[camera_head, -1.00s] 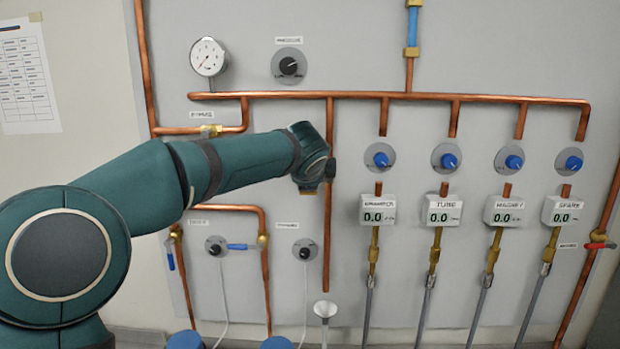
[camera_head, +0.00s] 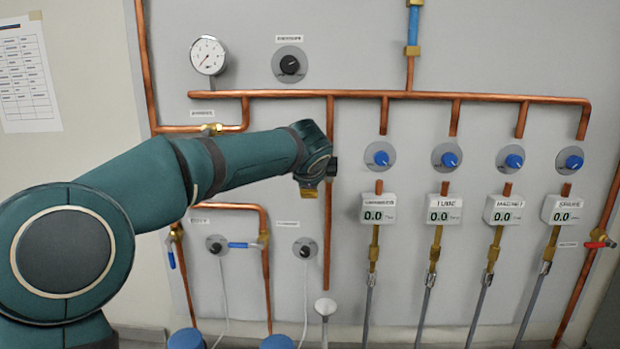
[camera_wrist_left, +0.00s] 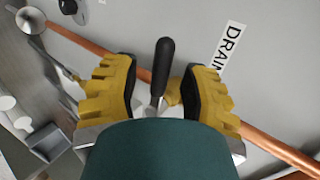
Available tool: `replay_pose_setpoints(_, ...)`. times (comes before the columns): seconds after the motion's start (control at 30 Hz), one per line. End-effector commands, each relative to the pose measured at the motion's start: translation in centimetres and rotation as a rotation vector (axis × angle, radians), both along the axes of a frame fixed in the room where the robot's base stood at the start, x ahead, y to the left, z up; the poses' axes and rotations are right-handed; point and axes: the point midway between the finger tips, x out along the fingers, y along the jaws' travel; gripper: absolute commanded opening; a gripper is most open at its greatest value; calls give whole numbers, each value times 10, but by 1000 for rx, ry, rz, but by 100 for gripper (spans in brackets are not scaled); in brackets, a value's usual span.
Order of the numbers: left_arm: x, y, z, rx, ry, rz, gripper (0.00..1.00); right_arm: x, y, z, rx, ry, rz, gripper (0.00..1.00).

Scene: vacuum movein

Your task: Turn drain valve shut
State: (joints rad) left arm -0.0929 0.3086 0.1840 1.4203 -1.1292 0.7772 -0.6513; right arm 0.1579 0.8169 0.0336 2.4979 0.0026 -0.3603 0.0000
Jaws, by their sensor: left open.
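The drain valve lever has a black handle (camera_wrist_left: 165,65) on a metal stem. It shows in the left wrist view, in front of a copper pipe. A "DRAIN" label (camera_wrist_left: 231,48) is beside it, partly covered by a finger. My left gripper (camera_wrist_left: 161,70) is open, with one yellow finger on each side of the handle and visible gaps between. In the head view my left gripper (camera_head: 311,189) is at the vertical copper pipe (camera_head: 328,240) above a white funnel (camera_head: 325,308). My arm hides most of the valve there. My right gripper is in neither view.
To the right are several blue knobs (camera_head: 448,159) above digital meters (camera_head: 442,210). Two black knobs (camera_head: 305,250) and a blue lever (camera_head: 244,246) are below my left arm. A gauge (camera_head: 208,56) and a red-handled valve (camera_head: 600,244) are farther out.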

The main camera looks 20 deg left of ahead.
Motion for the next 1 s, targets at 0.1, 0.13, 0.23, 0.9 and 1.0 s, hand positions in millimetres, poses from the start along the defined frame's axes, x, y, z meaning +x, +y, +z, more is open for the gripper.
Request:
replay_pose_setpoints(0.1,-5,-2,4,0,-1,-1,44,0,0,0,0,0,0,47)
replay_pose_setpoints(0.13,-7,-3,6,0,-2,-1,44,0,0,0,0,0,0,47)
replay_pose_setpoints(0.23,-19,-6,14,-1,-2,0,44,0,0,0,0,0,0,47)
replay_pose_setpoints(0.9,-96,-29,67,0,-1,0,44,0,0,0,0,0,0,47)
replay_pose_setpoints(1.0,-96,-29,67,0,0,0,44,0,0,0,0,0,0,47)
